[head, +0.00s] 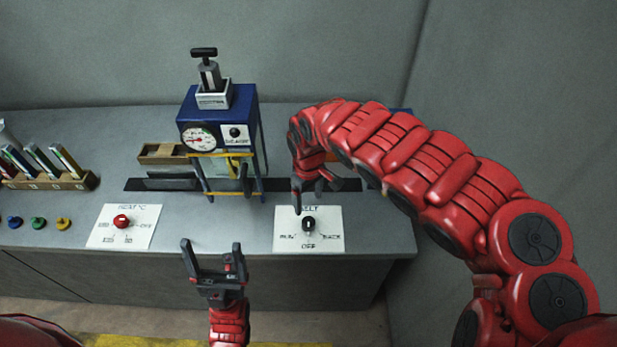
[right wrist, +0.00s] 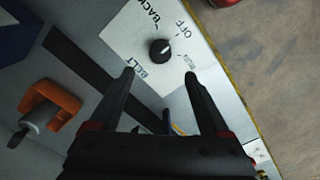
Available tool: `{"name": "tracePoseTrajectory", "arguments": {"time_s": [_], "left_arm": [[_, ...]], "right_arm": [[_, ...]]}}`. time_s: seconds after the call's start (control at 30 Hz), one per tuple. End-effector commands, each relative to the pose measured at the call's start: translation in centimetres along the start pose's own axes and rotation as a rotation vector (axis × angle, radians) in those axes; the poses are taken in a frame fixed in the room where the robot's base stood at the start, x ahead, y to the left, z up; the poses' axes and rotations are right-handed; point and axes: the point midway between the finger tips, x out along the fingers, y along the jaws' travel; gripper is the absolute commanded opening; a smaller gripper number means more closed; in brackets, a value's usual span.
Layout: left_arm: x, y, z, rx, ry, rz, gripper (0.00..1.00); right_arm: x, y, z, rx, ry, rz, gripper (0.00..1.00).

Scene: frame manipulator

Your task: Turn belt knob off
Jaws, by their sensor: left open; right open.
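The black belt knob (head: 308,225) stands on a white plate (head: 333,240) labelled BELT, RUN, OFF and BACK, at the right of the console. In the right wrist view the knob (right wrist: 160,52) has a white mark that appears to point toward the OFF side; its exact setting is hard to tell. My right gripper (head: 308,198) is open just behind the knob in the head view. In the right wrist view its open fingertips (right wrist: 159,74) are near the knob, which appears just beyond the gap between them. My left gripper (head: 212,246) is open and empty in front of the console.
A red knob (head: 121,221) on a HEAT plate (head: 108,234) sits left. A blue press (head: 245,105) with a gauge stands over the dark belt slot. An orange part (right wrist: 52,98) lies beyond the slot. Several coloured buttons and a wooden rack (head: 75,183) are far left.

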Motion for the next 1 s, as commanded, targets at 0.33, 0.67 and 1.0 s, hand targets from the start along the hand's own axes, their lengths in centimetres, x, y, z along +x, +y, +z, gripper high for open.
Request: {"name": "tracePoseTrajectory", "arguments": {"time_s": [0.33,0.67,1.0], "left_arm": [[2.9,-0.1,-0.5,0.000,-0.001,0.000,0.89],[3.8,-0.2,-0.6,0.000,-0.002,0.000,0.89],[3.7,-0.2,-0.6,0.000,-0.002,0.000,0.89]], "right_arm": [[-6.7,0.0,0.1,0.001,-0.004,0.000,0.81],[-7.5,0.0,0.1,0.000,-0.003,0.000,0.81],[-7.5,0.0,0.1,0.000,-0.002,0.000,0.81]]}}
